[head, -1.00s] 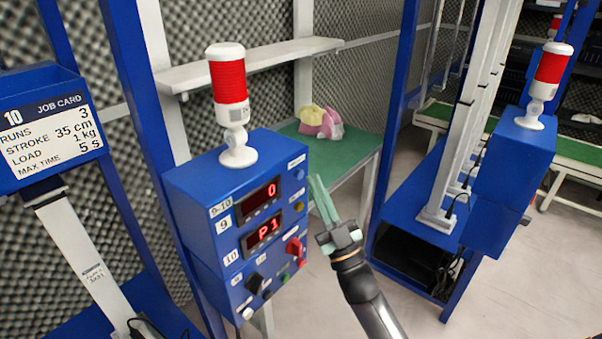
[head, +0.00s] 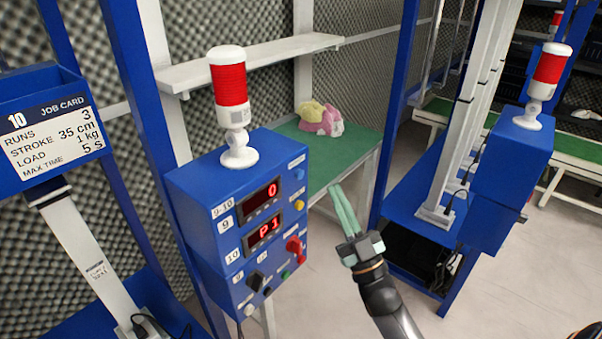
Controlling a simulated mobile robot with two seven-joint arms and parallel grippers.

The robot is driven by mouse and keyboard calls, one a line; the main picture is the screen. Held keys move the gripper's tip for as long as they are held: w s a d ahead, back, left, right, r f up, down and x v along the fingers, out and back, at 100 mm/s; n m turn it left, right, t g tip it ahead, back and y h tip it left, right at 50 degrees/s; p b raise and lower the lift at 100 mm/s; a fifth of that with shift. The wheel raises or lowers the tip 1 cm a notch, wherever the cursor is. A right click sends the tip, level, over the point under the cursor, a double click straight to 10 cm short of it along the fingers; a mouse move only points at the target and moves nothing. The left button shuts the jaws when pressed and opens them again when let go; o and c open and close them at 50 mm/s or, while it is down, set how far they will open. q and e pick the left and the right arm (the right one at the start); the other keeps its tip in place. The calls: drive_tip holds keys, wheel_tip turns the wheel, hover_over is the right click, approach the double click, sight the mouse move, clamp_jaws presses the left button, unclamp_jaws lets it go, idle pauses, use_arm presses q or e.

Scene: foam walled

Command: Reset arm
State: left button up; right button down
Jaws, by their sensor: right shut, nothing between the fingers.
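My right gripper (head: 342,208) is shut and empty, with its pale green fingers pointing up and away. It is in free space to the right of the blue control box (head: 215,222), apart from it, and in front of the green-topped table (head: 358,146). The control box carries red displays reading 0 and P1, with several buttons and knobs, including a red one (head: 295,244). My left gripper is not in view.
A red and white beacon (head: 229,88) stands on the control box. A second blue box (head: 512,165) with a beacon stands at right. A job card (head: 52,128) hangs at left. Pink and yellow items (head: 320,118) lie on the table. Blue posts border the open floor.

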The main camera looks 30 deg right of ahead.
idle(0.6)
drive_tip(key=s+a+f+m+g+p, duration=0.1)
drive_tip(key=s+a+f+g, duration=0.25)
drive_tip(key=f, duration=0.45)
drive_tip(key=s+a+f+m+g, duration=0.1)
drive_tip(key=s+a+f+g, duration=0.15)
drive_tip(key=f+g, duration=0.45)
drive_tip(key=s+a+f+m+g+p, duration=0.1)
drive_tip(key=s+a+f+g, duration=0.15)
drive_tip(key=f, duration=0.75)
drive_tip(key=s+a+f+g, duration=0.4)
drive_tip(key=s+a+f, duration=0.1)
drive_tip(key=s, duration=0.4)
drive_tip(key=shift+f+g+y, duration=0.3)
drive_tip(key=shift+f, duration=0.6)
drive_tip(key=shift+p, duration=0.3)
